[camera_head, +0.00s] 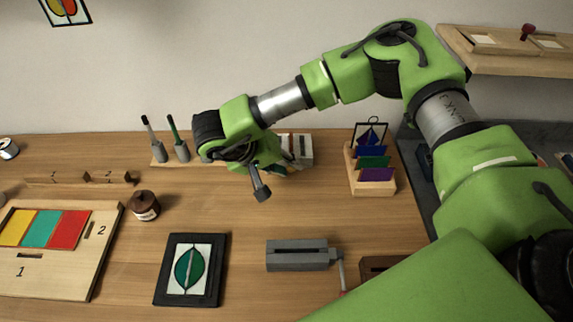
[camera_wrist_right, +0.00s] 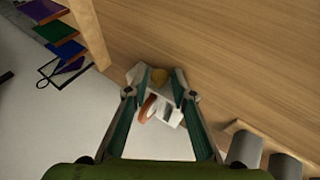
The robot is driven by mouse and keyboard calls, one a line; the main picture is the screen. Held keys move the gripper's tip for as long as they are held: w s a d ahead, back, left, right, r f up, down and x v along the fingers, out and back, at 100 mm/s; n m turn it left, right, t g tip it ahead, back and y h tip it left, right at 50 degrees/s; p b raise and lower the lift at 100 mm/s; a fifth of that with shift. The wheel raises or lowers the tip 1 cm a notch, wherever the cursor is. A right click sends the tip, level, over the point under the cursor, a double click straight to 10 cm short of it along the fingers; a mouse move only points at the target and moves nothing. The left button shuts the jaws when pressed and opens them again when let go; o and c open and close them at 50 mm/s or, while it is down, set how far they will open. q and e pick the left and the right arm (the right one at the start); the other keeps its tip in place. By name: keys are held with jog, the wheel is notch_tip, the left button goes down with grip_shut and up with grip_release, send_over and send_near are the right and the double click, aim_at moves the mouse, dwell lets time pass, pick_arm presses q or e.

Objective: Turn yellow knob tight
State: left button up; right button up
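In the head view the white-grey device (camera_head: 303,150) stands at the back of the table, partly behind my right gripper (camera_head: 281,167), and the knob is hidden there. My left gripper is not in view.
Grey-handled brushes (camera_head: 179,150) stand left of my gripper. A rack of coloured glass (camera_head: 371,188) stands to the right. A grey vise-like tool (camera_head: 297,255), a framed leaf panel (camera_head: 163,285) and a brown jar (camera_head: 145,206) are in front.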

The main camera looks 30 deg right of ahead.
grip_shut()
jog(key=shift+s+d+m+t+y+b, duration=0.1)
jog(key=shift+d+m+t+y+b, duration=0.1)
jog(key=shift+y+b, duration=0.25)
jog(key=shift+s+d+m+t+y+b, duration=0.1)
jog(key=shift+t+y+b, duration=0.1)
jog(key=shift+y, duration=0.35)
jog(key=shift+a+r, duration=0.1)
grip_release()
jog(key=shift+r, duration=0.1)
